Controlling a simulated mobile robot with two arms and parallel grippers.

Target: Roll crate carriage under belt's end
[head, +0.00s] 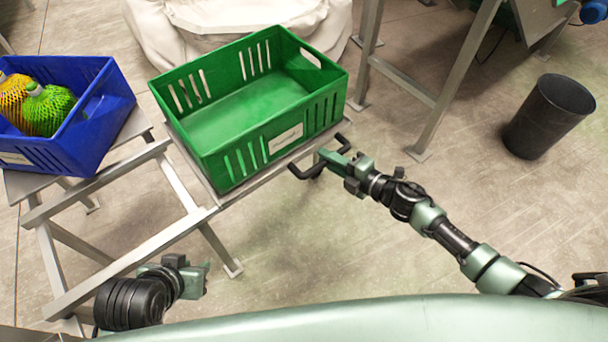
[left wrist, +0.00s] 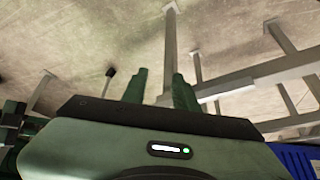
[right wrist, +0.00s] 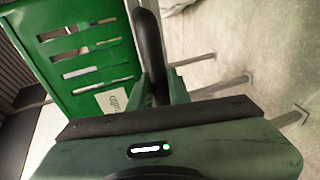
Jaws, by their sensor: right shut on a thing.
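An empty green crate (head: 245,105) with slotted walls and a white label sits on a flat grey carriage (head: 232,195). The carriage has a black handle (head: 298,173) on its near right side. My right gripper (head: 328,160) is shut on this handle; in the right wrist view the black bar (right wrist: 150,55) passes between its fingers, beside the crate's green wall (right wrist: 80,55). My left gripper (head: 203,277) is empty near the bottom of the head view; in the left wrist view its fingers (left wrist: 160,90) stand apart. I cannot make out the belt's end.
A blue crate (head: 75,150) with yellow and green netted goods stands on the left, above a metal frame (head: 130,260). A white sack (head: 235,25) is behind the green crate. Metal legs (head: 440,115) and a black bin (head: 548,115) are on the right, with bare floor between.

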